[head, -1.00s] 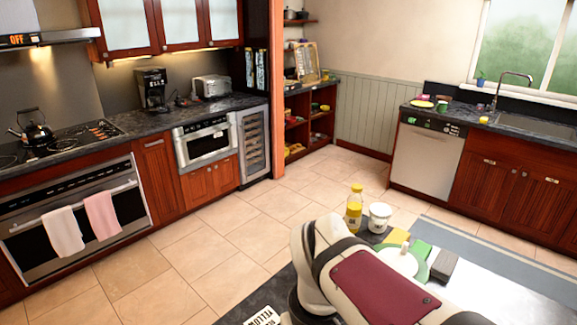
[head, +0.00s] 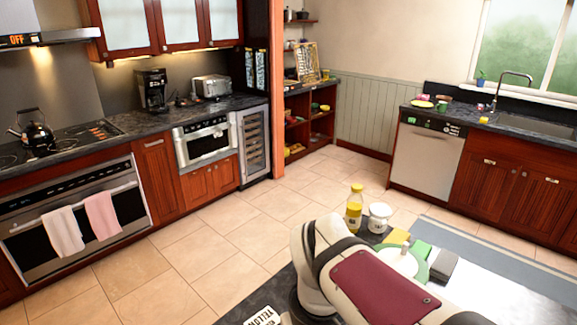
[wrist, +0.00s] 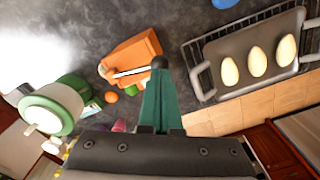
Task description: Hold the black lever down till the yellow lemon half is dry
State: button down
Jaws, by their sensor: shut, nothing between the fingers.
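In the wrist view, an orange press-like body (wrist: 133,55) stands on the dark counter. A pale rod runs from it to a black knob (wrist: 158,62), which appears to be the black lever's end. My gripper (wrist: 159,76), with teal fingers, is shut and empty. Its tips overlap the knob in the picture; I cannot tell whether they touch it or how far down the lever is. I cannot make out the yellow lemon half in either view. In the head view my arm hides the press and my gripper.
A grey tray (wrist: 228,95) with three pale egg-shaped things lies to the right of the gripper in the wrist view. A green and white round device (wrist: 50,105) stands at left. In the head view, a yellow bottle (head: 354,210) and white tub (head: 379,217) stand beyond my arm.

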jog(key=shift+f, duration=0.1)
jog(key=shift+f, duration=2.7)
dwell(1.8)
jog(key=shift+r, duration=5.3)
jog(key=s+d+f+m+y, duration=0.1)
jog(key=s+d+f+m, duration=0.1)
jog(key=s+f+m, duration=0.6)
jog(key=s, duration=0.4)
jog(key=shift+f+m+y, duration=0.25)
jog(key=shift+m+y, duration=0.05)
jog(key=shift+y, duration=0.1)
jog(key=shift+w, duration=0.1)
